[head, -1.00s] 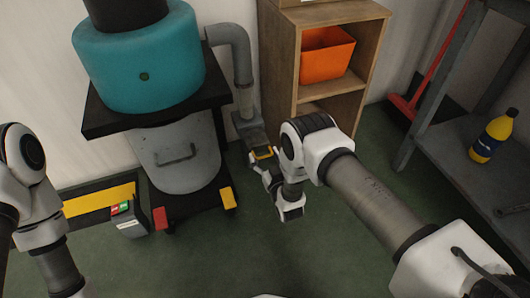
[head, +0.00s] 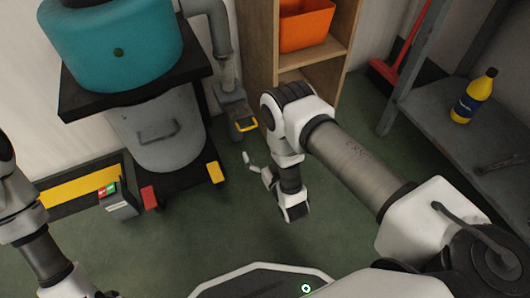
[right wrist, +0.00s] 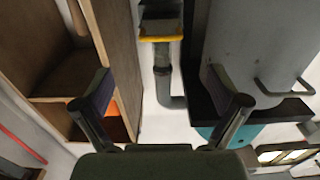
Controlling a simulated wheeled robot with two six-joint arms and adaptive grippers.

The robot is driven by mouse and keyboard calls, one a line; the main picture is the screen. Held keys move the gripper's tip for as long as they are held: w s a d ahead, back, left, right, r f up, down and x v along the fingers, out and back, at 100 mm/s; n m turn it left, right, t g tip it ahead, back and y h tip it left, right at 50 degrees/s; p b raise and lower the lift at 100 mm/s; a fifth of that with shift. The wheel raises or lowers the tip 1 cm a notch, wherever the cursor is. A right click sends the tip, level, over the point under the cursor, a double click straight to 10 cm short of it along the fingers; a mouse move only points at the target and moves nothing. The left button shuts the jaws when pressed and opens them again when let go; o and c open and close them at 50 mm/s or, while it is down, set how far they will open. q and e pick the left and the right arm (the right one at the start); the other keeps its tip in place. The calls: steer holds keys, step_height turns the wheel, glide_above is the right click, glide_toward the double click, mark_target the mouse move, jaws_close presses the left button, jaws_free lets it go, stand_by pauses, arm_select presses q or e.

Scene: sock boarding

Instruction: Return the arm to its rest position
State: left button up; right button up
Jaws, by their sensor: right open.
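My right arm reaches in from the right in the head view. Its gripper (head: 257,166) is partly hidden by the wrist, above the green floor in front of the wooden shelf. In the right wrist view the two fingers of the right gripper (right wrist: 160,106) stand wide apart with nothing between them. My left arm (head: 40,235) shows at the left edge of the head view, and its gripper is out of view.
A teal and grey machine (head: 120,50) stands at the back left, with a pipe (head: 220,50) beside it. A wooden shelf (head: 340,50) holds an orange bin (head: 305,25). A grey rack (head: 425,115) with a yellow bottle (head: 474,97) is at the right. Floor is clear below the gripper.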

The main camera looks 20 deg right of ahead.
steer(key=s+d+r+g+p, duration=0.2)
steer(key=d+r+p, duration=0.25)
steer(key=r, duration=0.45)
steer(key=s+f+g+p, duration=0.1)
steer(key=s+f+g, duration=0.2)
steer(key=s+g, duration=0.85)
steer(key=s+f+g+p, duration=0.1)
steer(key=s+f+g, duration=0.35)
steer(key=s, duration=1.35)
step_height(320, 180, up, 39)
steer(key=p, duration=3.8)
steer(key=shift+w+f+m+h, duration=0.2)
steer(key=shift+w+m+h, duration=0.1)
steer(key=shift+w+m, duration=0.1)
steer(key=shift+a, duration=0.15)
